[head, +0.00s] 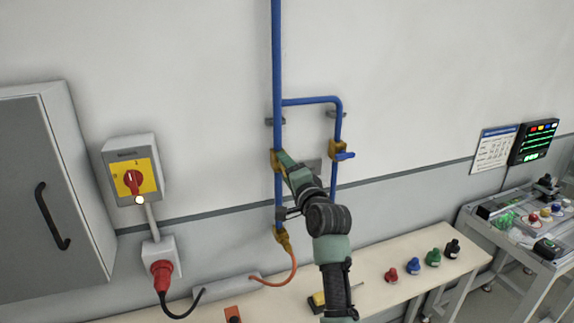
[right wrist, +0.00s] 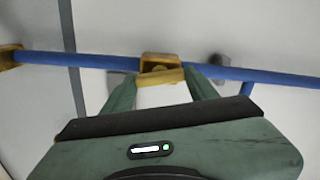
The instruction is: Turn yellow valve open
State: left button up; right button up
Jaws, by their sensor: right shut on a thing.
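The yellow valve (head: 275,160) sits on the vertical blue pipe (head: 277,60) on the wall. In the right wrist view the yellow valve (right wrist: 160,62) is between my two green fingertips. My right gripper (head: 284,162) reaches up to it from below and is shut on it; the fingers hide part of the valve in the head view. In the right wrist view the gripper (right wrist: 160,78) has one finger on each side of the yellow part. How far its handle is turned is hard to tell. My left gripper is in neither view.
A second valve with a blue handle (head: 345,156) is on the branch pipe close at right. A switch box (head: 131,170) and grey cabinet (head: 45,190) are at left. A bench (head: 380,252) below holds several coloured knobs. An orange hose (head: 292,262) hangs below the pipe.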

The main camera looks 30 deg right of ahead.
jog(key=shift+m+p, duration=0.8)
jog(key=shift+m, duration=0.8)
jog(key=o, duration=1.4)
jog(key=shift+d, duration=0.1)
jog(key=shift+c, duration=0.2)
jog(key=b+v, duration=0.2)
jog(key=v, duration=0.6)
jog(key=shift+b, duration=0.4)
